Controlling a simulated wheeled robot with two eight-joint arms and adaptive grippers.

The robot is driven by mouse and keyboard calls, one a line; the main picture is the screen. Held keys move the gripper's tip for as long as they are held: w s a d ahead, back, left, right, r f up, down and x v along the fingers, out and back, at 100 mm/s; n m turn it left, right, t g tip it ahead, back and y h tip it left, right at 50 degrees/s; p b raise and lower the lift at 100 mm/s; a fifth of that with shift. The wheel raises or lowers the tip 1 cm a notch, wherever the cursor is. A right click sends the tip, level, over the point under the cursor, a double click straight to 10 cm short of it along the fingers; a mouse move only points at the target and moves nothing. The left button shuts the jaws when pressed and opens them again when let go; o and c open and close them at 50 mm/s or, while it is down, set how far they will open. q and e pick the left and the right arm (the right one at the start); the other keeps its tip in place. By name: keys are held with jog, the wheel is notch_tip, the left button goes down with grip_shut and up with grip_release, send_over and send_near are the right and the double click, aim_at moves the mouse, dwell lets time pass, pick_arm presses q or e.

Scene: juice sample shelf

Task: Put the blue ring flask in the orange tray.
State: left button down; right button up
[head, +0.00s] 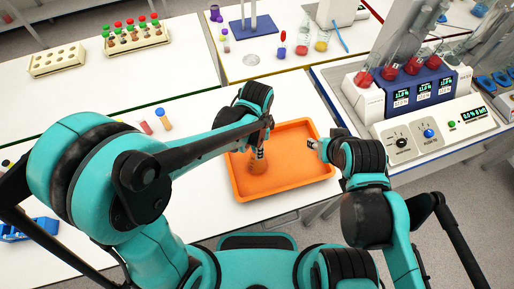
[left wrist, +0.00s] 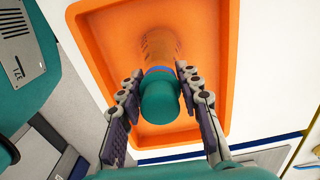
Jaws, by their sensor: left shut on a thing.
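The orange tray (head: 280,190) lies on the white bench in front of me and also fills the middle of the left wrist view (left wrist: 212,40). My left gripper (left wrist: 155,88) is shut on the blue ring flask, with a finger on each side of its neck. The flask shows a teal cap (left wrist: 160,100), a blue ring and a clear body toward the tray. In the head view the flask (head: 257,164) is inside the tray's outline, partly hidden by my left gripper (head: 262,140). I cannot tell whether its base touches the tray floor. My right gripper (head: 313,144) is over the tray's right side.
A rack of capped tubes (head: 136,38) and an empty rack (head: 58,60) stand at the back left. Loose vials (head: 163,119) stand left of the tray. An instrument with red-filled flasks (head: 412,95) occupies the right.

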pick_arm(q)
jog(key=shift+f, duration=0.35)
jog(key=shift+f, duration=0.1)
jog(key=c, duration=1)
grip_release()
jog(key=shift+c, duration=0.2)
